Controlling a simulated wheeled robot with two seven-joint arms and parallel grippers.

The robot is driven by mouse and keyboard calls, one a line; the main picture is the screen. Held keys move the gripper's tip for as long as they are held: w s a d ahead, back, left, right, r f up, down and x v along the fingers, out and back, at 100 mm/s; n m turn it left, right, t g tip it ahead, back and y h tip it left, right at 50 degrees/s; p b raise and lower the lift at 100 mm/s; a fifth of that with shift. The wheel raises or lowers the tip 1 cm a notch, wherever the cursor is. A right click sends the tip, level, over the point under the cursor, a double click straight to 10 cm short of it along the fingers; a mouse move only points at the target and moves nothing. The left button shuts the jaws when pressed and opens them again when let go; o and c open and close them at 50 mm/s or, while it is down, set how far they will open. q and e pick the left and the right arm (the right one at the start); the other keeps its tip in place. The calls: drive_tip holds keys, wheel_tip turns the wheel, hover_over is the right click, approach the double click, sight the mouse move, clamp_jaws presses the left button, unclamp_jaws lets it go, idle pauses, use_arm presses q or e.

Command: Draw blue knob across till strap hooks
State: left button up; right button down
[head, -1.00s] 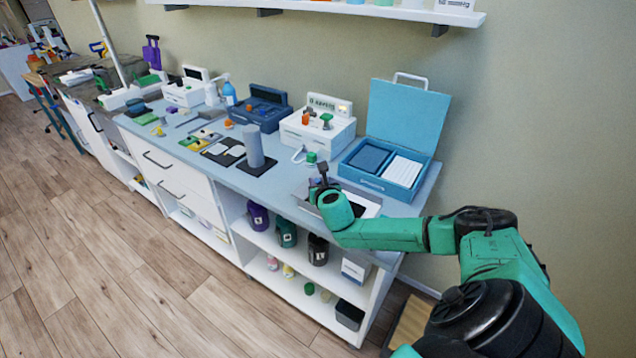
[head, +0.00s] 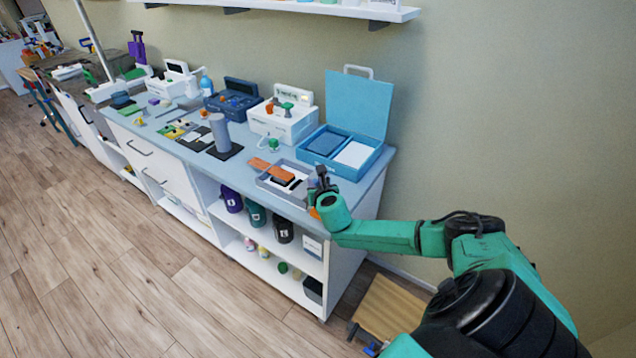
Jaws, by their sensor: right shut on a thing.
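My right gripper (head: 321,184) is at the right front end of the blue-grey counter, just right of a grey tray. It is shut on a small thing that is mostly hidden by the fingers. A small orange patch (head: 314,212) shows just below the gripper; I cannot tell if it is part of the held thing. The grey tray (head: 262,184) holds an orange piece (head: 281,173) and a dark piece. I cannot make out a blue knob or a strap for certain. My left gripper is out of view.
An open blue case (head: 357,105) stands behind the gripper. A white box (head: 283,122), a dark blue box (head: 234,100) and a grey cylinder (head: 219,132) stand farther left on the counter (head: 210,165). A wooden board (head: 392,306) is low on the right. The floor in front is clear.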

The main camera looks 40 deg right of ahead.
drive_tip(key=c, duration=0.7)
unclamp_jaws()
drive_tip(key=shift+s+d+f, duration=0.1)
drive_tip(key=shift+s+f, duration=0.05)
drive_tip(key=shift+s, duration=0.05)
drive_tip(key=shift+s, duration=0.1)
drive_tip(key=shift+s+a+r, duration=0.2)
drive_tip(key=shift+r, duration=0.1)
drive_tip(key=v, duration=1.3)
drive_tip(key=shift+s+a, duration=0.15)
drive_tip(key=shift+s, duration=0.25)
